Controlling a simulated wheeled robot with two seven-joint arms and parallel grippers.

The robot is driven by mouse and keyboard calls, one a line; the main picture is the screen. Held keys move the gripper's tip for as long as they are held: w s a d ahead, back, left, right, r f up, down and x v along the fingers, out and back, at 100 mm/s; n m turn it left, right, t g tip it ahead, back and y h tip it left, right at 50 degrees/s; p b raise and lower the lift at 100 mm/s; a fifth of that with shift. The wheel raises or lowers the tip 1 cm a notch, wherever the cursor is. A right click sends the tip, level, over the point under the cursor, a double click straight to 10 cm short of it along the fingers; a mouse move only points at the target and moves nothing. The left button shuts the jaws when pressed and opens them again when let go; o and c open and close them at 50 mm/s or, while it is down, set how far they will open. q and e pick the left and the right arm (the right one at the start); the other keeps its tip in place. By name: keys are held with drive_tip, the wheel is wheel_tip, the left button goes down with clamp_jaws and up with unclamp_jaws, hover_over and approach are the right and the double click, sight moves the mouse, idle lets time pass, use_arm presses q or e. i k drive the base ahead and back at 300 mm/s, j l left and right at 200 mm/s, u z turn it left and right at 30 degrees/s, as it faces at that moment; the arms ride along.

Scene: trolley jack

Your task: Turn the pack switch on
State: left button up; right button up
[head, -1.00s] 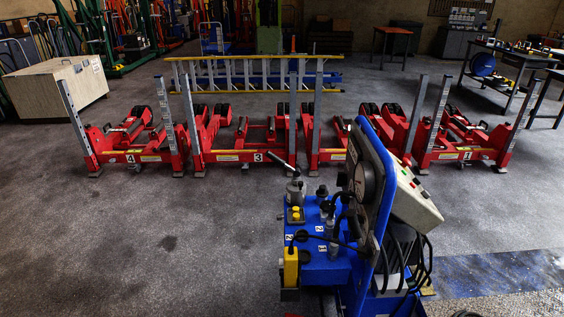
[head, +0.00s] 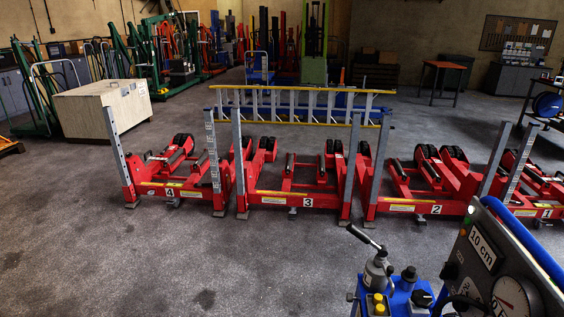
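A blue hydraulic pack (head: 398,298) stands at the bottom right of the head view, cut off by the lower edge. On it are a grey pump with a black-tipped lever (head: 362,237), a yellow button block (head: 378,304) and black knobs. Beside it a tilted dark panel (head: 490,270) carries a "10 cm" label and a round gauge (head: 515,299). I cannot single out the pack switch; much of the pack and panel lies outside the frame. Neither of my grippers is in view.
Several red numbered jack frames (head: 290,200) with grey posts stand in a row across the middle. A yellow ladder (head: 300,105) is behind them. A beige crate (head: 102,108) stands at the left. The floor at front left (head: 150,265) is clear.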

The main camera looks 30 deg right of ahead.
sight(449, 270)
drive_tip(key=i+j+z, duration=0.1)
drive_tip(key=i+z, duration=0.15)
drive_tip(key=i, duration=0.25)
drive_tip(key=i+j+z, duration=0.25)
drive_tip(key=i, duration=0.2)
drive_tip(key=i+z, duration=0.2)
drive_tip(key=z, duration=0.2)
drive_tip(key=i+j+z, duration=0.1)
drive_tip(key=z, duration=0.3)
drive_tip(key=i+j+z, duration=0.15)
drive_tip(key=z, duration=0.25)
drive_tip(key=i+j+z, duration=0.2)
drive_tip(key=z, duration=0.2)
drive_tip(key=i+j+z, duration=0.15)
drive_tip(key=z, duration=0.25)
drive_tip(key=j, duration=0.1)
